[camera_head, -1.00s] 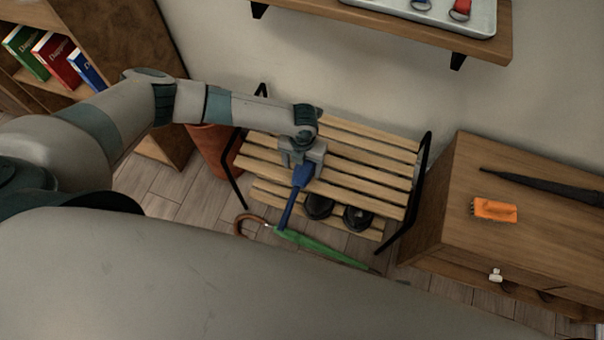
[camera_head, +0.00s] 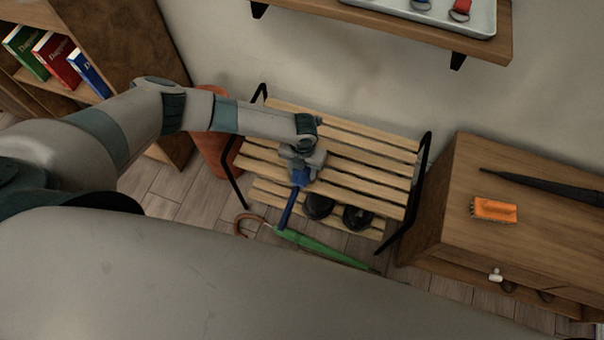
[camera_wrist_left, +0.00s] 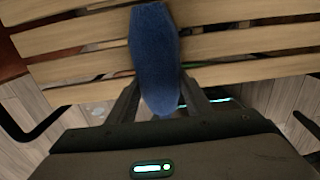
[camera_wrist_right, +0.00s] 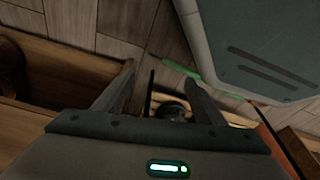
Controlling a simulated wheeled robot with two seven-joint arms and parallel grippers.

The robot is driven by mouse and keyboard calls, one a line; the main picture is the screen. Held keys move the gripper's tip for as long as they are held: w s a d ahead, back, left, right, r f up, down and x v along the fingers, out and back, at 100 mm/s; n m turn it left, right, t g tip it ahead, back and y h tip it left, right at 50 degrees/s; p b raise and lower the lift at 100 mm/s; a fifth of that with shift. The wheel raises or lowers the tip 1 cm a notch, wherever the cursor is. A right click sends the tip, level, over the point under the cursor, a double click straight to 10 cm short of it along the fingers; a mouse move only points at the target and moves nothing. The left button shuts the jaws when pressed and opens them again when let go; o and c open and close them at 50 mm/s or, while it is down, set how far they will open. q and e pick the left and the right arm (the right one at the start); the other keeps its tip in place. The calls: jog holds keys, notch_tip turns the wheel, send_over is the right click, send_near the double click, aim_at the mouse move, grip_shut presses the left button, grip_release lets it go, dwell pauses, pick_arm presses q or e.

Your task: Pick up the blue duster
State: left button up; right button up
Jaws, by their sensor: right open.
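The blue duster (camera_head: 299,178) is on the slatted wooden bench, with its blue handle pointing down past the bench's front edge. My left gripper (camera_head: 301,166) is at its thick end, over the bench. In the left wrist view the fuzzy blue duster head (camera_wrist_left: 156,60) lies between the two fingers of my left gripper (camera_wrist_left: 159,80). The fingers look spread, one on each side of it; whether they touch it is hard to tell. My right gripper (camera_wrist_right: 155,75) is open and empty in the right wrist view, and is not seen in the head view.
The slatted bench (camera_head: 375,170) has dark shoes (camera_head: 357,217) on its lower shelf. A green umbrella (camera_head: 320,246) lies in front. A wooden cabinet (camera_head: 450,220) at right bears an orange brush (camera_head: 494,210) and a black umbrella (camera_head: 545,187). A terracotta pot (camera_head: 213,150) and bookshelf stand left.

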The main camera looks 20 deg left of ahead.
pick_arm(q)
jog(key=shift+c, duration=0.5)
jog(key=shift+r, duration=0.55)
jog(key=r, duration=0.3)
jog(key=shift+s+d+r, duration=0.15)
jog(key=shift+d+r, duration=0.05)
jog(key=shift+d, duration=0.15)
jog(key=s+d+r, duration=0.6)
jog(key=d, duration=0.3)
jog(key=shift+r, duration=0.25)
pick_arm(e)
jog(key=shift+w+r, duration=0.15)
jog(key=shift+w, duration=0.55)
